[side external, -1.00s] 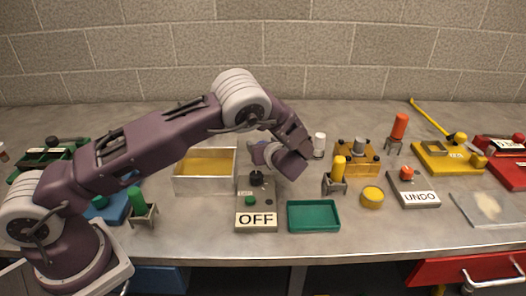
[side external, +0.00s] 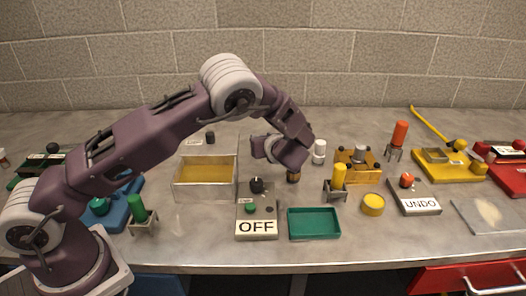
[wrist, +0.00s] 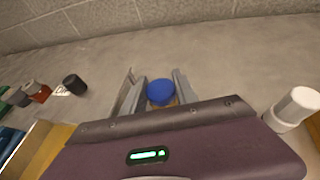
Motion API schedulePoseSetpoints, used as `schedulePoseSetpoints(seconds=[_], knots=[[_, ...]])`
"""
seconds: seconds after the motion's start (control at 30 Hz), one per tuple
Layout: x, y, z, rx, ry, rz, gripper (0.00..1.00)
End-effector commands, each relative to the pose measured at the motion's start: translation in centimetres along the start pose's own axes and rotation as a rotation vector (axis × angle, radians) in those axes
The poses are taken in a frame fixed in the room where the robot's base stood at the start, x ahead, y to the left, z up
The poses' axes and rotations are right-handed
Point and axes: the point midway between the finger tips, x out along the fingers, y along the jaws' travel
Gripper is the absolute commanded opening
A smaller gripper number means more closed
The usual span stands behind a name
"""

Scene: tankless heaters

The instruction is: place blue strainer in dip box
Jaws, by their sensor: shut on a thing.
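The blue strainer (wrist: 161,92) shows as a round blue top between the fingers of my gripper (wrist: 155,82) in the wrist view. The gripper is shut on it. In the side view the strainer is hidden behind my gripper and wrist, which hang over the middle of the bench. The dip box, an open metal box (side external: 205,190) with a yellow inside, stands left of my gripper in the side view. Its yellow edge shows at the lower left of the wrist view (wrist: 40,145).
A control box marked OFF (side external: 257,227) stands in front of my gripper, beside a green tray (side external: 314,224). A small brown item (side external: 293,175) is just below my wrist. A white cylinder (side external: 319,152) stands to the right and a dark cylinder (side external: 210,137) behind the box.

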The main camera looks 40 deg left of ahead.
Motion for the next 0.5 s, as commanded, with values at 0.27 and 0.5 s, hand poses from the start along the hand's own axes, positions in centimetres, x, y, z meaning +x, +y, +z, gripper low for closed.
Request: schedulePoseSetpoints(seconds=[0.27,0.5], knots=[[-2.2,0.0,5.3,-0.003,-0.001,0.0,0.0],[-4.2,0.0,10.1,-0.006,-0.001,-0.001,0.0]])
